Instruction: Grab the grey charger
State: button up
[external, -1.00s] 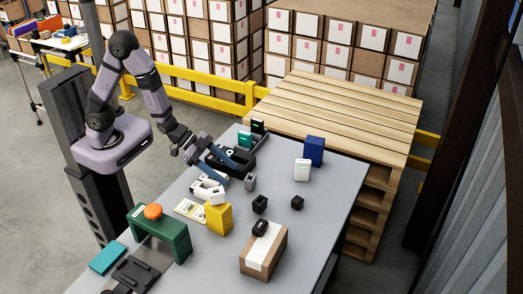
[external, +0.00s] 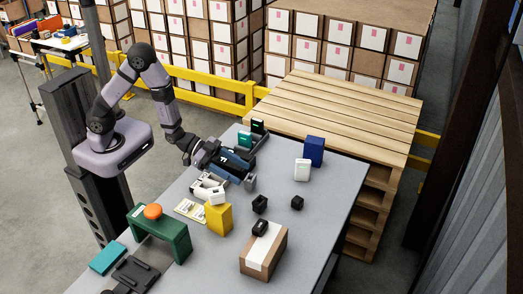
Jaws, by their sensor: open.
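A small grey block, which looks like the grey charger (external: 250,182), stands on the table at the front right end of a dark tray (external: 262,140). My gripper (external: 241,170) is low over the dark tray, just left of and behind the grey charger. Its jaws are open. I cannot tell whether a finger touches the charger, and the arm hides part of the tray.
A white tray with a white charger (external: 216,196) and a yellow box (external: 218,219) stand in front of my gripper. Black chargers (external: 259,204) are to the right. A teal block (external: 245,139) is behind.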

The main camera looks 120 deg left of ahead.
aim_at(249, 178)
jog(key=shift+p+x, duration=0.55)
jog(key=shift+x, duration=2.05)
jog(key=c, duration=1.1)
